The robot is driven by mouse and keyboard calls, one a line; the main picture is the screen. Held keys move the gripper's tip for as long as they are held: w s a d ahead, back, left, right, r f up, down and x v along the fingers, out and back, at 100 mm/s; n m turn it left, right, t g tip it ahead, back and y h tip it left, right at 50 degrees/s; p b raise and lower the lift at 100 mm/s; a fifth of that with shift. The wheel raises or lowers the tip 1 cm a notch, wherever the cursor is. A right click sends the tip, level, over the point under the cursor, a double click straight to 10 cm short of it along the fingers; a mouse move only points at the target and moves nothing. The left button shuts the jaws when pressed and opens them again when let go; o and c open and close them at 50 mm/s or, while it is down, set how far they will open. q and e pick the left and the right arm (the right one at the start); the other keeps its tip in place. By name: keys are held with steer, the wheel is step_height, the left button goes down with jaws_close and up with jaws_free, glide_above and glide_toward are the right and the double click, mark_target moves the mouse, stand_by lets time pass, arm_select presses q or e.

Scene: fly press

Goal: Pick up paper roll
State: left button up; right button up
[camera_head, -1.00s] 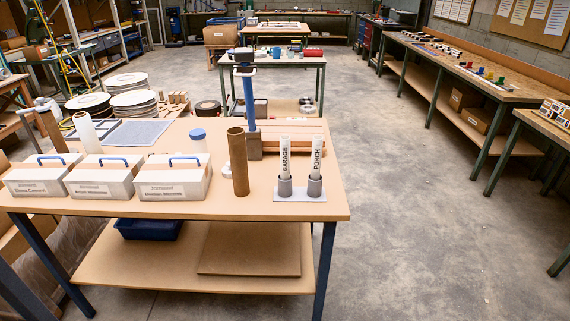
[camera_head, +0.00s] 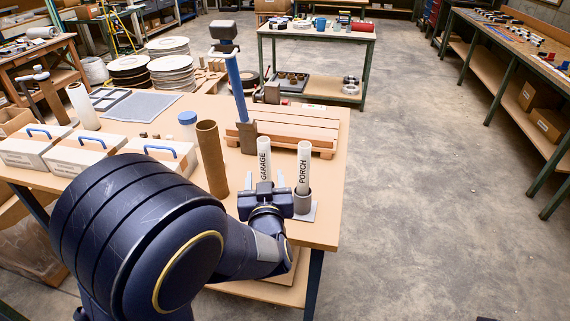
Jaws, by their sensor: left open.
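Two white paper rolls stand upright on the near table: one lettered GARAGE (camera_head: 264,158) and one lettered PORCH (camera_head: 303,165). The PORCH roll sits in a grey cup (camera_head: 303,203) on a light base plate. My left gripper (camera_head: 265,187) is open, in front of the GARAGE roll, and hides that roll's lower end and its cup. I cannot tell whether the fingers touch the roll. My right gripper is not in view.
A brown tube (camera_head: 212,158) stands close left of my left gripper. White boxes with blue handles (camera_head: 85,150) line the table's left. A blue-posted press (camera_head: 236,88) and slatted wooden pallet (camera_head: 295,131) stand behind the rolls. Floor to the right is clear.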

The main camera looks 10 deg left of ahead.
mark_target(264, 157)
arm_select(q)
steer(key=shift+w+d+r+t, duration=0.2)
steer(key=shift+w+r+t, duration=0.1)
steer(key=shift+r, duration=0.1)
steer(key=shift+w+a+r, duration=0.1)
steer(key=shift+w+a, duration=0.05)
steer(key=shift+w, duration=0.2)
steer(key=x, duration=0.4)
steer(key=p+x, duration=0.1)
steer(key=x, duration=0.1)
steer(key=shift+w+a+r, duration=0.3)
steer(key=shift+w+r, duration=0.05)
jaws_close()
